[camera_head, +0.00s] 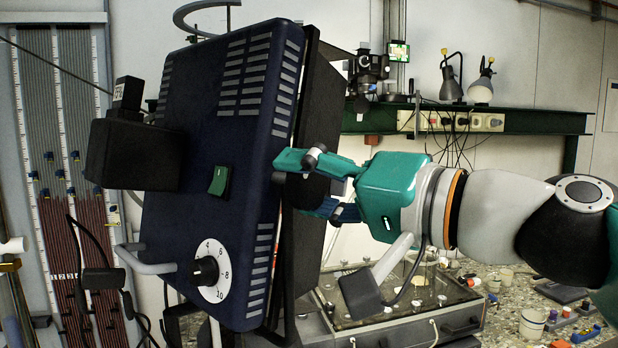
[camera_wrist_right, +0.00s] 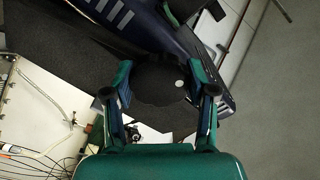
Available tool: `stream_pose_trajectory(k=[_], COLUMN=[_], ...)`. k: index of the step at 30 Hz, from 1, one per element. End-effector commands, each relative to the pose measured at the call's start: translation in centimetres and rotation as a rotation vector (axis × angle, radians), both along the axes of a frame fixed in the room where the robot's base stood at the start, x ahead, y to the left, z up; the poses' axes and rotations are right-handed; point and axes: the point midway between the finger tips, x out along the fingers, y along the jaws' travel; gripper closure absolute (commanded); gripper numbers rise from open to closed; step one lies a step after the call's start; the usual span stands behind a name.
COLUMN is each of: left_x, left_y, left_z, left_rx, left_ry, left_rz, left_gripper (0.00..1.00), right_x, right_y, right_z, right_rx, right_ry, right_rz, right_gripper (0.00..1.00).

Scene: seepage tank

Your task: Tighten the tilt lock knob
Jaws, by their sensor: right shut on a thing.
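The tilt lock knob (camera_wrist_right: 158,84) is a black round disc with a small pale dot, seen in the right wrist view against the dark side of the housing. My right gripper (camera_wrist_right: 162,90) has one finger on each side of it and is shut on it. In the head view my right gripper (camera_head: 303,183) reaches in from the right to the side of the tilted dark blue housing (camera_head: 225,115). My left gripper is not in view.
The housing carries a white numbered dial (camera_head: 213,272), a green switch (camera_head: 219,180) and a black box (camera_head: 135,155). A manometer board (camera_head: 65,190) stands at the left. A green shelf (camera_head: 530,121) with lamps is behind. A cluttered bench (camera_head: 508,325) lies below my right arm.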

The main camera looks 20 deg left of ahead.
Motion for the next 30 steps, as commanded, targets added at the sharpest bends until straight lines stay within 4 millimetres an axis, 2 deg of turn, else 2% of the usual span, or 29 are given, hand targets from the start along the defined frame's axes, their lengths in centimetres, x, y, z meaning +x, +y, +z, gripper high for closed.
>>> stream_pose_trajectory(k=[18,30], left_x=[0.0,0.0], left_y=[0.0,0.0], left_z=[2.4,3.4], left_rx=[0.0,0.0], left_ry=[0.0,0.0], left_rz=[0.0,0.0], left_gripper=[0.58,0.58], right_x=[0.2,0.2], right_y=[-0.2,-0.1], right_z=[0.2,0.0], right_rx=[0.208,0.294], right_ry=[0.539,0.769], right_rz=[-0.007,-0.007], right_gripper=[0.78,0.78])
